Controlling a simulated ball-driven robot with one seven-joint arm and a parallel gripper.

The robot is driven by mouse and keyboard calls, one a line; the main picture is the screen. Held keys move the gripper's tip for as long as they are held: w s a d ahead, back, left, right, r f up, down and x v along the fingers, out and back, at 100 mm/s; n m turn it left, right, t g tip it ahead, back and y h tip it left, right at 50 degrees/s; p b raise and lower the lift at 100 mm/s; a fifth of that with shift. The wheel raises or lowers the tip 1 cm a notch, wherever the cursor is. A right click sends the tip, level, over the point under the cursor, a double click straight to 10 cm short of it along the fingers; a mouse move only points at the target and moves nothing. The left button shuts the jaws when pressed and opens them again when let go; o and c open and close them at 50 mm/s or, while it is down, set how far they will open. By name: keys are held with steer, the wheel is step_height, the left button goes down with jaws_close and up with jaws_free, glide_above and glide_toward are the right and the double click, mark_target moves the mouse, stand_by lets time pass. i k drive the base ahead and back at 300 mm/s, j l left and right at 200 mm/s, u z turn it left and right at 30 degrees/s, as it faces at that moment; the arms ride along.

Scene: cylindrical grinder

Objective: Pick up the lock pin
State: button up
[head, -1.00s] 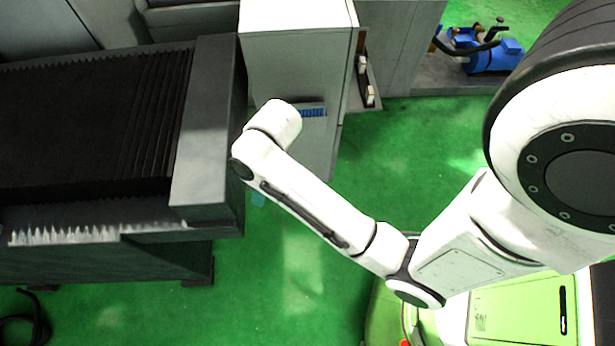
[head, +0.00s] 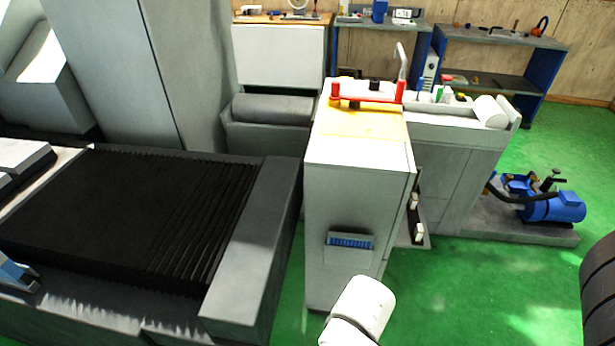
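I cannot pick out the lock pin for certain in the head view; several items on the cabinet and bench are too small to tell. A red bar with upright ends (head: 367,97) and a small black piece (head: 375,85) are on the yellow top of the grey cabinet (head: 355,190). Small red, green and yellow items (head: 440,94) stand on the bench behind it, to the right. My gripper is not in view; only a white link of my arm shows at the bottom, in front of the cabinet.
The grinder's black ribbed bellows (head: 130,220) and grey end block (head: 250,240) fill the left. A blue pump (head: 552,207) stands on a grey base at the right. Shelves with tools (head: 500,60) line the back wall. Green floor (head: 480,290) is open at the lower right.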

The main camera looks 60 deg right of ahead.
mark_target(336, 90)
steer(key=z, duration=1.3)
steer(key=j, duration=0.2)
steer(key=u, duration=0.05)
